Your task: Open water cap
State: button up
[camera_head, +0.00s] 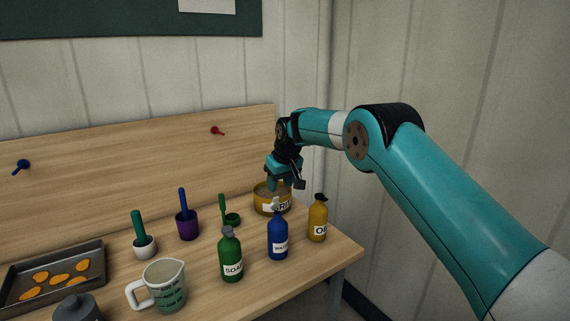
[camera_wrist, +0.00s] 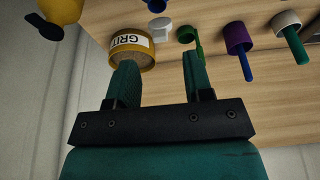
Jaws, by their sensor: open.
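The blue water bottle (camera_head: 278,240) stands upright near the right end of the table, between a green soap bottle (camera_head: 231,258) and a yellow oil bottle (camera_head: 317,222). My gripper (camera_head: 286,186) is open and empty, above and behind the water bottle, close over a yellow grits tin (camera_head: 263,203). In the wrist view my gripper (camera_wrist: 158,62) shows its two teal fingers spread apart, with the left finger overlapping the grits tin (camera_wrist: 132,45).
A small green pot (camera_head: 233,219), a purple pot (camera_head: 187,226) and a white pot (camera_head: 144,247) stand behind the bottles. A measuring cup (camera_head: 166,289) and a baking tray (camera_head: 30,306) are at left. A wooden back panel (camera_head: 110,165) rises behind the table.

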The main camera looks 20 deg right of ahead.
jog(key=b+v, duration=0.2)
jog(key=v, duration=0.9)
jog(key=shift+f, duration=0.1)
